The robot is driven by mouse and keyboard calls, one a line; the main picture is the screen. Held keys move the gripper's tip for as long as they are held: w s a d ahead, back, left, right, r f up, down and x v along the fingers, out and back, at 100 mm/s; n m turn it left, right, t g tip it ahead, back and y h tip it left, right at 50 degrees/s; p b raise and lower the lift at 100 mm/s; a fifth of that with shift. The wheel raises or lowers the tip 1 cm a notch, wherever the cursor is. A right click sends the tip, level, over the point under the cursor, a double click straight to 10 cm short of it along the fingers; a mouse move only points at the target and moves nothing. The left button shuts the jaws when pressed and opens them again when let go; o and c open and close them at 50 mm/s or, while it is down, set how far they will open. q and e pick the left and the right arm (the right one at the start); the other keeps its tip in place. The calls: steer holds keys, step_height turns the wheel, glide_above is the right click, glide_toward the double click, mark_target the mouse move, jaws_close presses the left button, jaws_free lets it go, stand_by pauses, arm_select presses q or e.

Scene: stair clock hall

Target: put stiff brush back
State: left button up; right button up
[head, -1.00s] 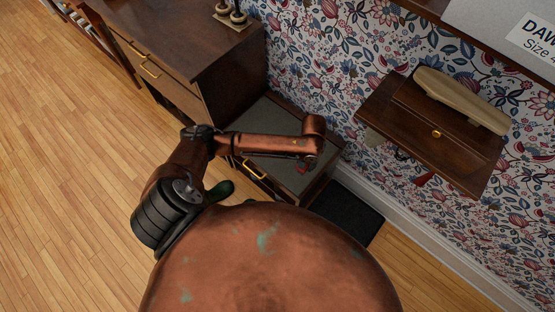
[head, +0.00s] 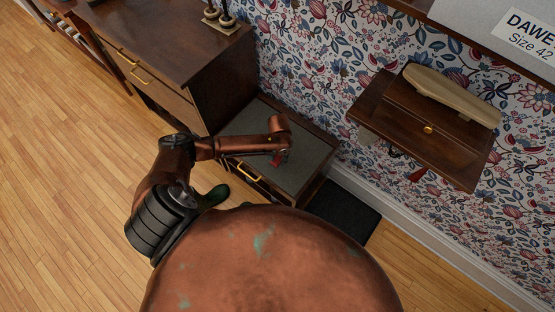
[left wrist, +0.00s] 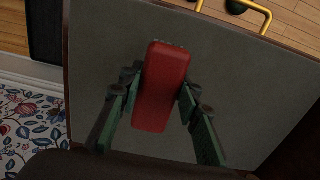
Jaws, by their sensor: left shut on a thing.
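The stiff brush shows as a red block (left wrist: 160,88) in the left wrist view, with a small dark edge at its far end. My left gripper (left wrist: 162,112) is shut on it, with one green-and-black finger on each side. In the head view, only a small red part (head: 281,158) of it shows below my copper wrist. It is over the grey top (head: 306,165) of a low cabinet. From these views I cannot tell whether it touches that top. My right gripper is not in view.
A taller brown cabinet (head: 225,90) with brass handles stands left of the low one. A wall shelf (head: 455,160) with a small drawer and a pale wooden form (head: 450,97) is at right. A black mat (head: 342,213) lies on the floor. The grey top looks largely bare.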

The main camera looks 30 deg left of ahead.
mark_target(277, 160)
arm_select(q)
steer(key=shift+w+a+f, duration=0.25)
steer(key=shift+a+f, duration=0.4)
steer(key=shift+f, duration=0.1)
steer(key=shift+w+a+f+b, duration=0.15)
steer(key=shift+f+b, duration=0.65)
steer(key=shift+f, duration=0.95)
steer(key=shift+f, duration=0.15)
steer(key=o, duration=1.1)
step_height(277, 160, up, 12)
steer(key=p, duration=0.3)
steer(key=shift+r+p, duration=0.2)
steer(key=shift+p, duration=0.15)
